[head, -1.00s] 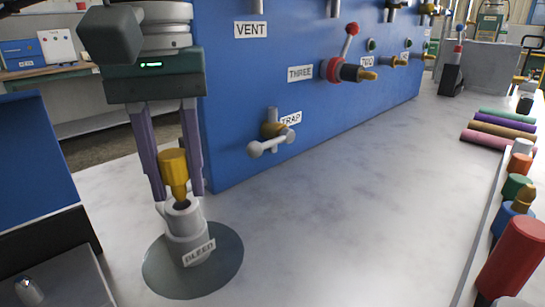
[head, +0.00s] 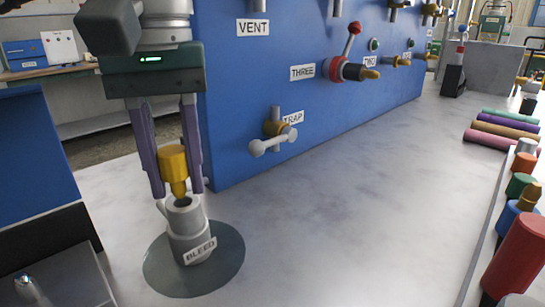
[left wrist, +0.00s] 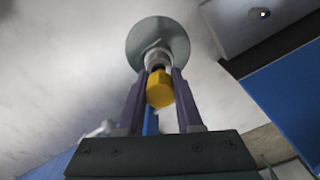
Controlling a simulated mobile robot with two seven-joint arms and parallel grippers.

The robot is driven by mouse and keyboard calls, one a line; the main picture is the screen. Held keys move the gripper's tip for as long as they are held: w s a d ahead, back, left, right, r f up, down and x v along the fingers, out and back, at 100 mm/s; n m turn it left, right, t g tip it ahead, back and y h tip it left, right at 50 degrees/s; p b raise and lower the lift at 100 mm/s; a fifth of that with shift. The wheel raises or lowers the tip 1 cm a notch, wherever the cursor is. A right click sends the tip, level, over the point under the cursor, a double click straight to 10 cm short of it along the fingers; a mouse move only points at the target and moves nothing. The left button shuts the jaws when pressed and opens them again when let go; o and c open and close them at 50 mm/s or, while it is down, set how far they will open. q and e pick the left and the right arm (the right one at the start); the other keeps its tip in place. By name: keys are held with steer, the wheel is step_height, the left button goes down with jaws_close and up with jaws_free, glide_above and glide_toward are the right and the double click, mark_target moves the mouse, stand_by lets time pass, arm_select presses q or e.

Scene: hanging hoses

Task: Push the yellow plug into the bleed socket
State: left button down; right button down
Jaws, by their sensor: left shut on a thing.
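The yellow plug (head: 172,160) is between the two purple fingers of my left gripper (head: 177,188), which is shut on it. The plug hangs roughly upright, narrow end down, just over the open mouth of the grey bleed socket (head: 185,220). Whether its tip touches the rim is unclear. The socket stands on a round grey base (head: 222,262) and bears a tilted BLEED label (head: 200,250). In the left wrist view the plug (left wrist: 160,90) partly hides the socket (left wrist: 157,57). My right gripper is not in view.
A blue panel (head: 235,100) with the TRAP valve (head: 275,130) and other fittings stands behind, close to the gripper's right. Coloured cylinders (head: 500,130) lie far right, and a red one (head: 515,255) stands nearer. The white table between is clear.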

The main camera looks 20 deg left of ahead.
arm_select(q)
steer(key=shift+f+b, duration=0.55)
steer(key=shift+b, duration=0.1)
stand_by(0.5)
steer(key=shift+r, duration=0.2)
steer(key=shift+r+p, duration=0.3)
steer(key=shift+r, duration=0.05)
